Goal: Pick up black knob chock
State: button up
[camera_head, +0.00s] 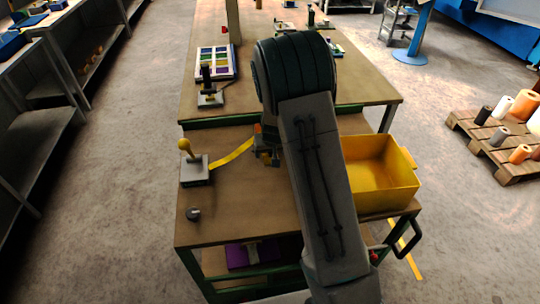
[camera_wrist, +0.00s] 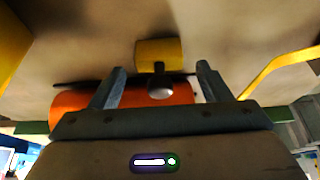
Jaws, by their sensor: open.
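In the wrist view, a small yellow block (camera_wrist: 160,50) with a dark stem and a round, shiny, dark-grey knob (camera_wrist: 160,91) shows on the brown bench; it looks like the black knob chock. My gripper (camera_wrist: 161,67) is open, with a finger on each side of the stem and knob, and no contact visible. An orange rounded thing (camera_wrist: 72,100) lies behind the fingers. In the head view, my gripper (camera_head: 266,150) is over the near bench, and my arm hides much of the area. A grey block with an upright black handle (camera_head: 208,85) stands on the far bench.
A yellow bin (camera_head: 400,150) stands right of my arm. A grey block with a yellow knob (camera_head: 188,168) and a yellow strap (camera_head: 232,153) lie to the left. A small grey round piece (camera_head: 193,213) sits near the front-left edge. Bare bench lies between.

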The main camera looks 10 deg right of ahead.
jog(key=shift+x, duration=0.8)
jog(key=c, duration=1.1)
jog(key=shift+r, duration=0.15)
